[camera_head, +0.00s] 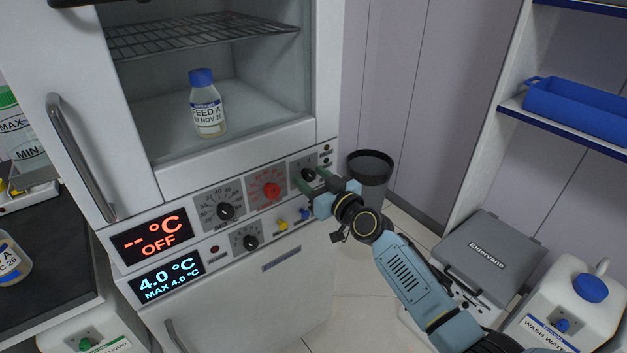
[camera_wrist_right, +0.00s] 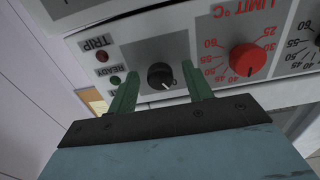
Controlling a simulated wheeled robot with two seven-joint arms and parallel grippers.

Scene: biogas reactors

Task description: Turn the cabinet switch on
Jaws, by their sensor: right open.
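The cabinet switch is a small black rotary knob (camera_head: 308,174) at the right end of the cabinet's control panel. It also shows in the right wrist view (camera_wrist_right: 160,76), with a white pointer mark on it. My right gripper (camera_head: 311,178) is open at the panel. In the right wrist view its two green fingers (camera_wrist_right: 160,72) stand on either side of the knob, with a gap on both sides. The upper display (camera_head: 153,238) reads "-- °C OFF" in red. The lower display (camera_head: 166,276) reads "4.0 °C". My left gripper does not show.
A red limit dial (camera_head: 271,190) and a black dial (camera_head: 225,211) sit left of the switch. A blue-capped bottle (camera_head: 207,105) stands inside the cabinet. A dark bin (camera_head: 370,168) stands to the right.

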